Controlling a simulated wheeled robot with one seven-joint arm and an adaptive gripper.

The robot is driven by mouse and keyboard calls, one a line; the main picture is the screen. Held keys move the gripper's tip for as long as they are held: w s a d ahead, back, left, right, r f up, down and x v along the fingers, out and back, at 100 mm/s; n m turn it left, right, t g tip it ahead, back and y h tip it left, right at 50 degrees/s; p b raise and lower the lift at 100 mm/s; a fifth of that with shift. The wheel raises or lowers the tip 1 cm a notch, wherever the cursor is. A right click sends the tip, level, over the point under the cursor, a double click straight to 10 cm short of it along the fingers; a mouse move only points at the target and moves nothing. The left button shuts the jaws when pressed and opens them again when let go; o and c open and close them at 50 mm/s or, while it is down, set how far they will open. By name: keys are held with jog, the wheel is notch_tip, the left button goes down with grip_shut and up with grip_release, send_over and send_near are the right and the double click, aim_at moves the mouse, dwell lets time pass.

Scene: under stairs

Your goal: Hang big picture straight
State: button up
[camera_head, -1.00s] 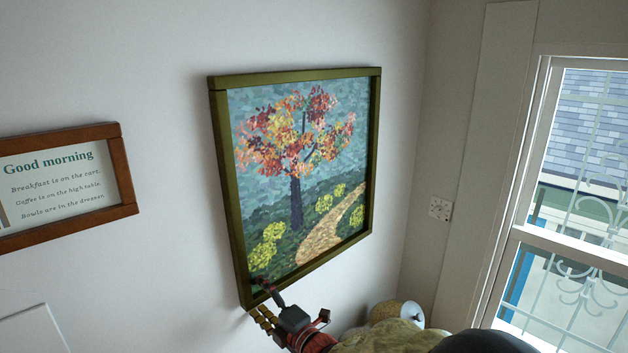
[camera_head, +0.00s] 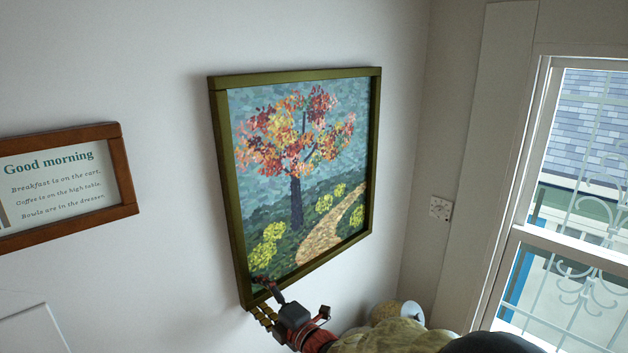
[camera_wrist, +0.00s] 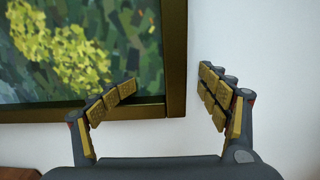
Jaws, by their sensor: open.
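The big picture (camera_head: 303,170) hangs on the white wall in the head view. It shows an autumn tree and a path in a dark green-gold frame. Its sides and edges look slanted, but the view is oblique, so I cannot tell how level it is. My gripper (camera_head: 262,299) is at the picture's lower left corner. In the wrist view my gripper (camera_wrist: 168,98) is open, with one finger in front of the frame's bottom edge and the other beside the frame's outer edge (camera_wrist: 174,60), over bare wall. Whether either finger touches the frame is unclear.
A small brown-framed "Good morning" sign (camera_head: 118,168) hangs to the left. A window (camera_head: 545,230) and a wall socket plate (camera_head: 440,209) are on the right. A round pale object (camera_head: 398,312) is below the picture. The wall between sign and picture is bare.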

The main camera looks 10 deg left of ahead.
aim_at(255, 275)
jog(key=shift+r, duration=1)
dwell(0.8)
jog(key=shift+w+a+r, duration=0.1)
jog(key=shift+w+r, duration=0.05)
jog(key=shift+r, duration=0.8)
jog(key=shift+w+a+r, duration=0.1)
jog(key=shift+w+r, duration=0.05)
jog(key=shift+r, duration=0.8)
dwell(0.6)
jog(key=shift+s+d+f+b, duration=0.15)
jog(key=shift+f+b, duration=0.25)
jog(key=shift+b, duration=0.35)
dwell(0.7)
jog(key=shift+s+d+f+b, duration=0.1)
jog(key=shift+s+d+b, duration=0.2)
jog(key=shift+d, duration=0.1)
jog(key=f+b+v, duration=0.1)
jog(key=b+v, duration=0.1)
jog(key=v, duration=0.6)
jog(key=shift+s, duration=0.25)
dwell(0.3)
